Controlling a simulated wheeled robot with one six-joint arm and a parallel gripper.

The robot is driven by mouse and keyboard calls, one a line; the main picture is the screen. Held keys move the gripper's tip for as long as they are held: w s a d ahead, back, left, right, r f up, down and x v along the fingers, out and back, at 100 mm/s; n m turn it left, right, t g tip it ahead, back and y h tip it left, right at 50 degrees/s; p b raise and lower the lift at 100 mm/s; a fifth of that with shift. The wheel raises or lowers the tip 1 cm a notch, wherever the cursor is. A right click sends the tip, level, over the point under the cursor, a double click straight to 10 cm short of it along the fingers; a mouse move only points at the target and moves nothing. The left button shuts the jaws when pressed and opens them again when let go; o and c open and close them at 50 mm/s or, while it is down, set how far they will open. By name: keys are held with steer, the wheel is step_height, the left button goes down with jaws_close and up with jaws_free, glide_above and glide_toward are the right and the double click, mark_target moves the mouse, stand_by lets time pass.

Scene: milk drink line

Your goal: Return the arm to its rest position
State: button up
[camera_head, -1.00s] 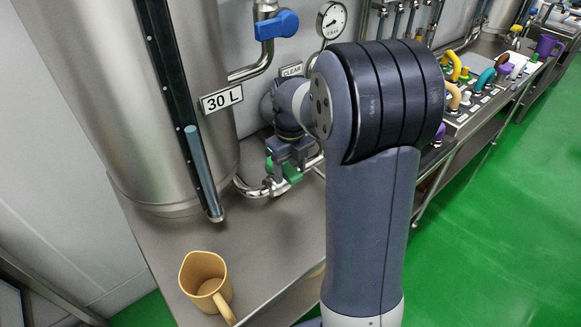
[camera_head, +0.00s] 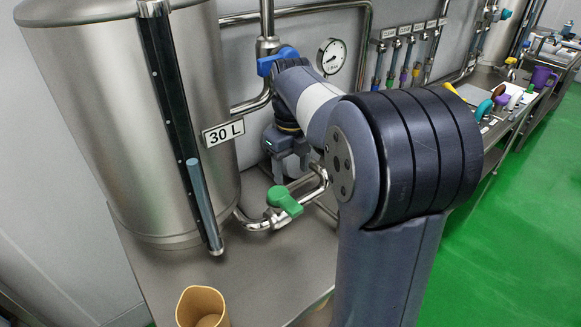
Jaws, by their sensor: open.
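My arm rises in front of the steel bench, bent at a large dark joint. My gripper (camera_head: 289,172) hangs from the far end of the arm, pointing down, and its jaws are open and look empty. It is above and behind the green valve handle (camera_head: 284,201) in the picture and appears apart from it. The green handle sits on the steel outlet pipe of the tank (camera_head: 95,110) labelled 30 L. The fingertips are small and partly hard to make out against the pipework.
A tan mug (camera_head: 201,305) stands at the bench's front, cut by the lower edge. A blue valve handle (camera_head: 277,60) and a pressure gauge (camera_head: 331,56) are close by my wrist. Several small taps line the wall. A purple mug (camera_head: 543,77) stands far right. Green floor is open at right.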

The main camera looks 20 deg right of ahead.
mark_target(293, 204)
steer(key=shift+f, duration=0.1)
step_height(293, 204, down, 10)
steer(key=shift+f, duration=0.4)
steer(key=shift+d+r+n, duration=0.1)
steer(key=shift+d+n, duration=0.1)
steer(key=shift+n, duration=0.1)
